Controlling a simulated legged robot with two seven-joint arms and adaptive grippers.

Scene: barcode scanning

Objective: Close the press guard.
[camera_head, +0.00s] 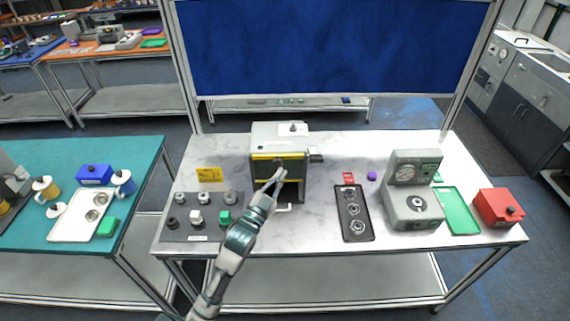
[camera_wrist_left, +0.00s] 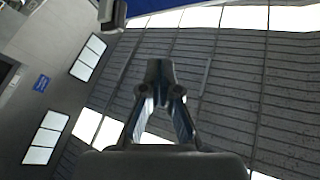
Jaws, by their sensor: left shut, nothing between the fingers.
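The press (camera_head: 279,134) is a grey box-shaped machine at the back middle of the marble-topped table. Its guard (camera_head: 262,167) is a dark panel with a yellow band along its top, on the front of the press. An opening shows below the panel, and a light handle-like bar (camera_head: 285,208) lies low in front. My left gripper (camera_head: 279,174) is shut and empty in front of the guard, hiding part of it. I cannot tell whether it touches the guard. In the left wrist view my left gripper (camera_wrist_left: 158,70) points towards the ceiling. My right gripper is not in view.
A grey panel with several knobs (camera_head: 190,237) lies left of the press. A black tray (camera_head: 369,226), a grey gauge device (camera_head: 410,200), a green tray (camera_head: 452,203) and a red box (camera_head: 487,207) stand to the right. A blue board (camera_head: 330,50) rises behind.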

